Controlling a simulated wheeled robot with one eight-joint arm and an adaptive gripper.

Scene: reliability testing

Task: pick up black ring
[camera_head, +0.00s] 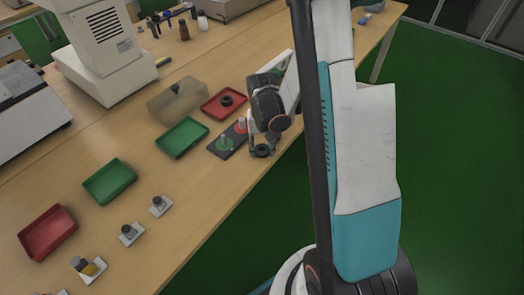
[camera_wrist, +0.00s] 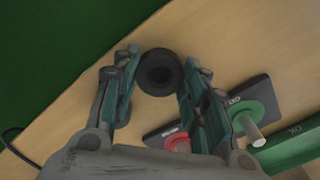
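A black ring (camera_wrist: 160,72), thick and round with a dark hole, lies flat between the fingertips of my gripper (camera_wrist: 161,65) in the wrist view. The fingers stand apart, one on each side of it. The right finger is very close to the ring; I cannot tell whether either finger touches it. In the head view my gripper (camera_head: 263,148) points down at the table's front edge, with the ring (camera_head: 262,151) low between its fingers. Another black ring (camera_head: 226,100) lies in the red tray (camera_head: 211,112) behind my gripper.
A dark plate with a green disc and post (camera_head: 225,142) and a red one (camera_head: 240,127) stands just left of my gripper. A green tray (camera_head: 182,138) and a translucent box (camera_head: 176,100) lie farther left. The table edge (camera_head: 235,206) is close, with green floor beyond.

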